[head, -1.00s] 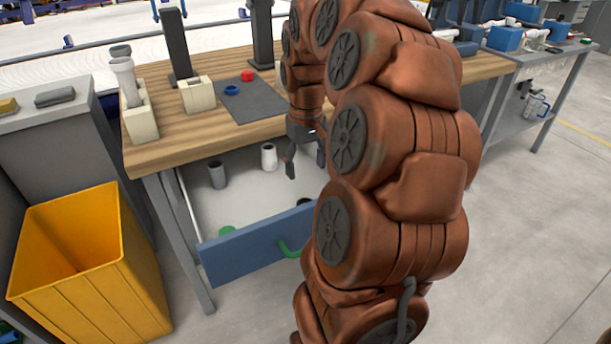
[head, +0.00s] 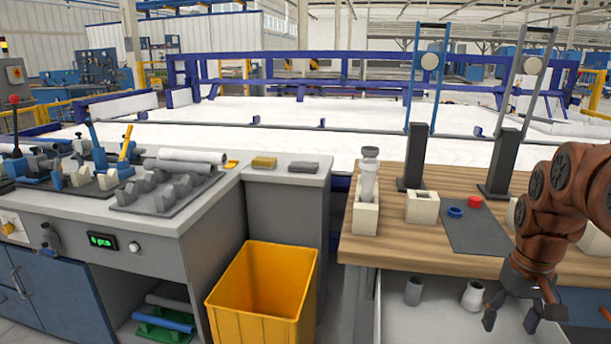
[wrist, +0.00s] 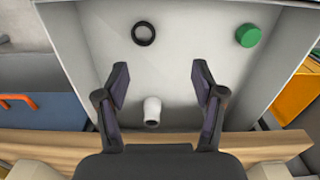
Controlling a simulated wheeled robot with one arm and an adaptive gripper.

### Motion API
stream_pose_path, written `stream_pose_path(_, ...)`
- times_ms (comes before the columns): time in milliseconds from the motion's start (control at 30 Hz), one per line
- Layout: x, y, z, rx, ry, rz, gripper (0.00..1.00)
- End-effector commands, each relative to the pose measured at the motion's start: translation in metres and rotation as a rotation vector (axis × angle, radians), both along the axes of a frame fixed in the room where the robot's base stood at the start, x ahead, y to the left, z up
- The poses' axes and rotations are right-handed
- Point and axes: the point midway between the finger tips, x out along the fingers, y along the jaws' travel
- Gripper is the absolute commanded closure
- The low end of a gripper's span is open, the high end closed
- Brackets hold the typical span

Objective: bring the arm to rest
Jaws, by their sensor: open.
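My arm (head: 545,215) hangs bent at the right edge of the head view. My gripper (head: 512,318) points down over the open drawer (head: 430,325) under the wooden table, with its fingers apart and nothing between them. In the wrist view my gripper (wrist: 162,92) is also open above the drawer's pale floor (wrist: 190,50). A white pipe piece (wrist: 152,111) stands in the drawer near the fingers, apart from them. It also shows beside a grey pipe piece (head: 414,291) in the head view. A black ring (wrist: 144,33) and a green cap (wrist: 248,35) lie farther along the drawer floor.
The wooden table (head: 400,240) carries a beige holder with a stacked pipe (head: 368,180), an empty-looking beige block (head: 421,207), and a dark mat (head: 482,235) with a blue ring (head: 455,212) and a red cap (head: 474,201). A yellow bin (head: 265,295) stands left of the table.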

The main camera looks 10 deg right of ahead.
Motion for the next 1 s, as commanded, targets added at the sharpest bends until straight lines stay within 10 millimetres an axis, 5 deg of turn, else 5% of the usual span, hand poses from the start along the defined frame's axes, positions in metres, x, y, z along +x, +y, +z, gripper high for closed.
stream_pose_path(33, -0.001, 0.017, 0.024, 0.000, 0.001, 0.026, 0.31)
stream_pose_path(100, -0.004, 0.042, 0.041, 0.004, 0.009, 0.059, 0.31)
stream_pose_path(500, -0.055, 0.160, 0.116, 0.016, 0.063, 0.206, 0.31)
stream_pose_path(800, -0.118, 0.217, 0.163, 0.017, 0.109, 0.270, 0.31)
stream_pose_path(1000, -0.155, 0.237, 0.180, 0.016, 0.132, 0.287, 0.31)
